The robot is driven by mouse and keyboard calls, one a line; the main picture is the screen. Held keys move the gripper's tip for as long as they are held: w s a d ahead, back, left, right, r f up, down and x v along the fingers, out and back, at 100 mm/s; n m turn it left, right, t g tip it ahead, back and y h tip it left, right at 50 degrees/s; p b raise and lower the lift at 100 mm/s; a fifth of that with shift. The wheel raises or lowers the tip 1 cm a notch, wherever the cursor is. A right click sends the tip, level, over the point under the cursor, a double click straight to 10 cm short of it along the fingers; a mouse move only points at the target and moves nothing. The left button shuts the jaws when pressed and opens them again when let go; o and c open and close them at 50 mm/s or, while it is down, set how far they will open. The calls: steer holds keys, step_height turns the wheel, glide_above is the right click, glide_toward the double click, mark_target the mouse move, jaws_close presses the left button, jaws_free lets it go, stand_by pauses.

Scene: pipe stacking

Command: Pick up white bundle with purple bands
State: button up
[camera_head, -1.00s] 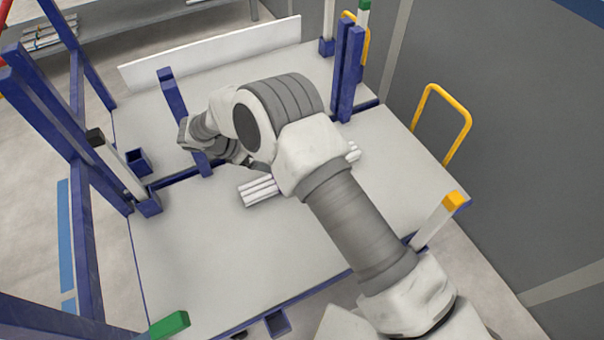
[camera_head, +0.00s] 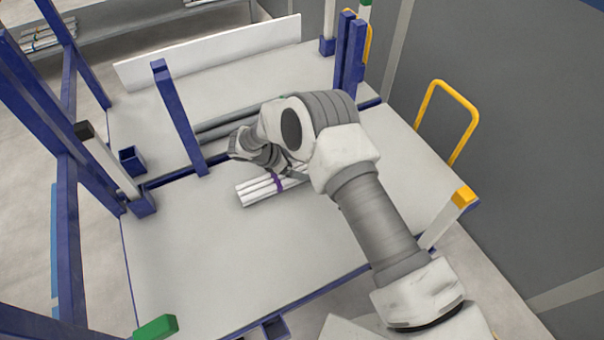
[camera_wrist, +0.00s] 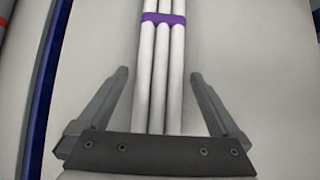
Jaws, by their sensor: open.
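The white bundle with purple bands (camera_head: 256,190) lies on the flat grey platform (camera_head: 200,265), slanting up to the right. Its left end and one purple band show in the head view, and my arm hides the rest. In the wrist view the bundle (camera_wrist: 162,60) runs upright through the middle, with one purple band across it. My gripper (camera_wrist: 159,80) is open, with one finger on each side of the bundle and a gap to it on both sides. In the head view my gripper (camera_head: 290,172) is over the bundle, partly hidden by my arm.
Grey pipes (camera_head: 225,125) lie behind a blue post (camera_head: 180,118) on the platform's far part. Other blue posts (camera_head: 350,55) and a yellow handle (camera_head: 447,120) stand around the edges. The platform's front left is clear. More bundles (camera_head: 48,35) lie on a far shelf.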

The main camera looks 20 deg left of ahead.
steer(key=shift+w+d+f, duration=0.25)
steer(key=shift+w+f, duration=0.1)
steer(key=shift+f, duration=0.2)
steer(key=c, duration=1.5)
steer(key=shift+r, duration=0.1)
jaws_close()
steer(key=shift+r, duration=0.1)
